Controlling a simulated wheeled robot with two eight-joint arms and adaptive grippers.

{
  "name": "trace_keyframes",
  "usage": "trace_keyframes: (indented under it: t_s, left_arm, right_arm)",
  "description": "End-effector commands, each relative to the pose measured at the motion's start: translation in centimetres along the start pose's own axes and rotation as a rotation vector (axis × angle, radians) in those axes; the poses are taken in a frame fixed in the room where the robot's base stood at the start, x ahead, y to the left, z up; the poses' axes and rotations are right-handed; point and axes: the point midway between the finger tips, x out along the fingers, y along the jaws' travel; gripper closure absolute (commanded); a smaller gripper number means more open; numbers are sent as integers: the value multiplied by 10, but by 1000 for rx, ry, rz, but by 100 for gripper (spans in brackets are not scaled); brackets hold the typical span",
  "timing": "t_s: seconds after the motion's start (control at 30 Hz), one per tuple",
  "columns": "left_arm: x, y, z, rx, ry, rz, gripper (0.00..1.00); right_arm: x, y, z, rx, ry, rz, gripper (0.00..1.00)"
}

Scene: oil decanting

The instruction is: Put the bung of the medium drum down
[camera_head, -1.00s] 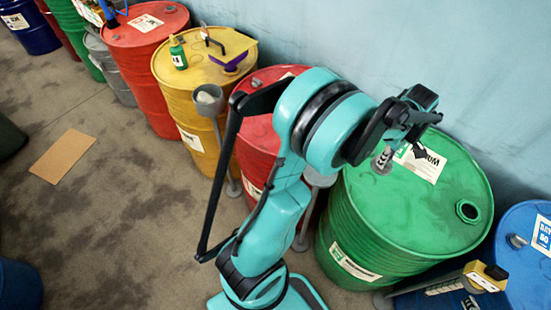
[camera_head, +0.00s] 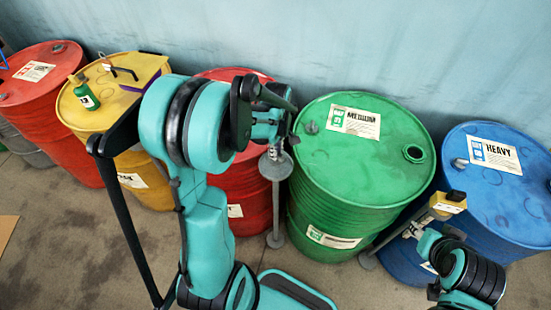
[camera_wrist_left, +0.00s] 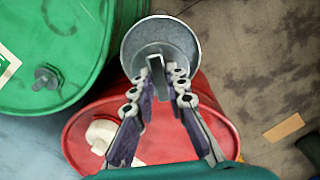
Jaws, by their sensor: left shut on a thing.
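The medium drum (camera_head: 360,205) is green, with an open bung hole (camera_head: 414,153) on the right of its top. A small grey plug (camera_head: 311,127) sits at the left of its top; it also shows in the wrist view (camera_wrist_left: 46,78). My left gripper (camera_wrist_left: 157,72) is shut on the grey bung (camera_wrist_left: 157,80), of which an upright flat part shows between the fingers. They are over the round grey dish (camera_wrist_left: 160,35) of a stand (camera_head: 275,168), left of the drum. I cannot tell whether the bung touches the dish. My right gripper (camera_head: 416,229) is small and partly hidden.
A yellow-and-black device (camera_head: 447,205) is by my right gripper, between the green drum and the blue drum (camera_head: 510,205). A red drum (camera_head: 250,195) stands behind my left arm. A yellow drum (camera_head: 80,110) with a green bottle (camera_head: 84,95) is further left.

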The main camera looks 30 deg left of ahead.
Motion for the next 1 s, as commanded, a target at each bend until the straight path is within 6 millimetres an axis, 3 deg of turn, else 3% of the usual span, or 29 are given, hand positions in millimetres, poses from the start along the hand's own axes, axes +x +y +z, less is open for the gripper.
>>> trace_keyframes:
  t_s: [0.33, 0.7, 0.73, 0.8, 1.0]
  left_arm:
    - [41, 0, -1, 0, 0, 0, 100]
    - [45, 0, -1, -1, 0, 0, 100]
    - [44, 0, -1, -1, 0, 0, 81]
    - [43, 0, -1, -1, 0, 0, 65]
    - [43, 0, -1, -1, 0, 0, 65]
  right_arm:
    - [10, 0, 7, 0, 0, 0, 60]
    - [12, 0, 9, 0, 0, 0, 60]
    - [12, 0, 8, 0, 0, 0, 60]
    - [11, 0, 8, 0, 0, 0, 60]
    - [11, 0, 8, 0, 0, 0, 60]
